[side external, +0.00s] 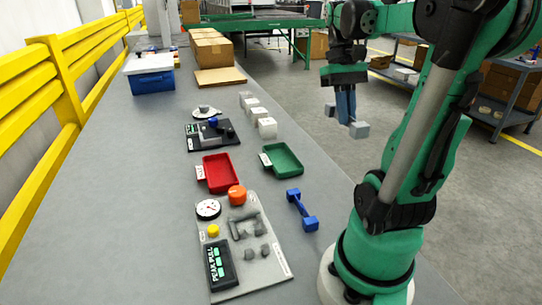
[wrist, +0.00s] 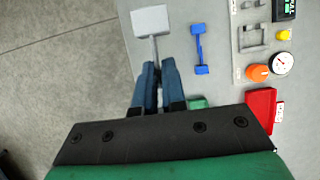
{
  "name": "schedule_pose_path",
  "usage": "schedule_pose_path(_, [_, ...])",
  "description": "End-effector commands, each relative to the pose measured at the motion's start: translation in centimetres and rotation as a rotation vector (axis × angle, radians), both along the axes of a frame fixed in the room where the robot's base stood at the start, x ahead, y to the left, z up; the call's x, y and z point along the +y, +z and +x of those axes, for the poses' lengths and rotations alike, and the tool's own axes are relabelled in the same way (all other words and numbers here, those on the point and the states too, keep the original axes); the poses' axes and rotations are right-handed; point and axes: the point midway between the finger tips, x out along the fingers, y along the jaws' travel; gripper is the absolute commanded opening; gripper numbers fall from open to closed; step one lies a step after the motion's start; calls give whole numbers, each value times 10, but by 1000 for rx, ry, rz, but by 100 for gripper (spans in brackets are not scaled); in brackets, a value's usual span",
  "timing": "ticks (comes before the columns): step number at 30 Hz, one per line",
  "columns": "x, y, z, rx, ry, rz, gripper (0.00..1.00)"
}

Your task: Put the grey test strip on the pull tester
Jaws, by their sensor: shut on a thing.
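The grey test strip (side external: 359,130) has a block-like end on each side and hangs in the air at my gripper (side external: 345,118), right of the bench. In the wrist view, one wide end of the strip (wrist: 152,20) shows beyond the fingertips (wrist: 158,66), with its thin neck running between the blue fingers. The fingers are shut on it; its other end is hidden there. The pull tester (side external: 278,270) lies on the near bench, left of my gripper, with a dial, orange knob, yellow button, display and grey holders. Part of the tester (wrist: 247,72) shows at the wrist view's upper right.
A blue test strip (side external: 302,210) lies between the tester and my base. A red tray (side external: 219,172) and a green tray (side external: 282,159) sit behind the tester. Farther back are a black fixture (side external: 211,137), several white blocks (side external: 267,127) and cartons. Yellow rails line the left.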

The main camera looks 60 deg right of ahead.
Motion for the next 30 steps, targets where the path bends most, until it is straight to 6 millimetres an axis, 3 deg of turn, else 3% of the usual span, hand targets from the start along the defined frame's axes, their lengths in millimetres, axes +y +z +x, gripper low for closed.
schedule_pose_path(4, [7, -5, 16, -5, 12, -8, 0])
schedule_pose_path(8, [29, -31, 50, -17, 25, -18, 0])
schedule_pose_path(12, [74, -65, 85, -25, 33, -22, 0])
schedule_pose_path(15, [110, -87, 98, -25, 34, -17, 0])
schedule_pose_path(18, [141, -103, 102, -19, 34, -9, 0])
schedule_pose_path(22, [169, -116, 101, -9, 30, -1, 0])
schedule_pose_path(30, [183, -129, 99, -2, 24, 3, 0])
